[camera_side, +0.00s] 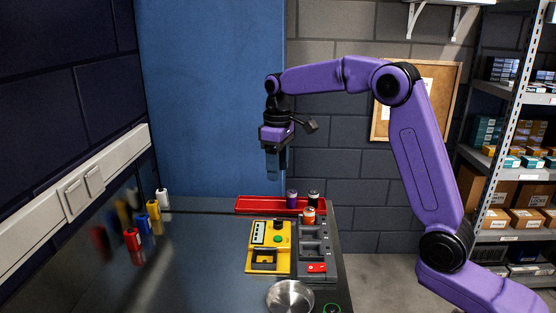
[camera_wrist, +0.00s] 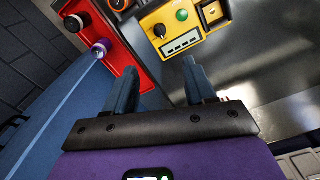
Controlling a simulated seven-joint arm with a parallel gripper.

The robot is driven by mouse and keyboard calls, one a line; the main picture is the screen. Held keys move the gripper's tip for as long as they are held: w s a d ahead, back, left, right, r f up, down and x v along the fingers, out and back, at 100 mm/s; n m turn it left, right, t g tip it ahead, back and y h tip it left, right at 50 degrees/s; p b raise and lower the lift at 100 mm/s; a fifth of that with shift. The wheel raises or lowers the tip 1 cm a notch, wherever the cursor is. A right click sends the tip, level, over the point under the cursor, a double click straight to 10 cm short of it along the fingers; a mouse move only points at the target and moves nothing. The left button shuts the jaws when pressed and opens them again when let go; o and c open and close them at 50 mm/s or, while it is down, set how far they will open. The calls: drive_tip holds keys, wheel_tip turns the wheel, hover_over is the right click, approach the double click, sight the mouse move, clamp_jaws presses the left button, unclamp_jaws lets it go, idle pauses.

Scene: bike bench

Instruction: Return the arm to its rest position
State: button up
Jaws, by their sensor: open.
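My gripper (camera_side: 272,165) hangs pointing down from my raised purple arm, well above the bench and over the area of the red tray. In the wrist view my gripper (camera_wrist: 160,82) shows two separate blue-grey fingers with nothing between them. It is open and empty. The bench top (camera_side: 200,260) lies below it, and nothing touches the fingers.
A red tray (camera_side: 262,203) has a purple cylinder (camera_side: 292,198) and a dark cylinder (camera_side: 313,197) at its right. An orange cylinder (camera_side: 309,215), a yellow device (camera_side: 256,262), a grey holder (camera_side: 312,247) and a metal bowl (camera_side: 289,297) are nearby. Several coloured cylinders stand left.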

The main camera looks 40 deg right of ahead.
drive_tip(key=shift+r, duration=0.7)
drive_tip(key=s+a+f+n, duration=0.15)
drive_tip(key=s+a, duration=0.25)
drive_tip(key=s, duration=0.4)
drive_tip(key=s+a+f+n, duration=0.1)
drive_tip(key=s+a+n, duration=0.1)
drive_tip(key=s+a, duration=0.35)
drive_tip(key=s+d+f+n, duration=0.1)
drive_tip(key=s+d+f, duration=0.1)
drive_tip(key=s, duration=0.6)
drive_tip(key=s+d+f+n, duration=0.1)
drive_tip(key=s+d+f, duration=0.1)
drive_tip(key=s, duration=0.6)
drive_tip(key=s+d+f+n, duration=0.1)
drive_tip(key=s+d+n, duration=0.1)
drive_tip(key=s, duration=0.6)
drive_tip(key=shift+d+f, duration=0.4)
drive_tip(key=shift+d, duration=0.1)
drive_tip(key=shift+s, duration=0.1)
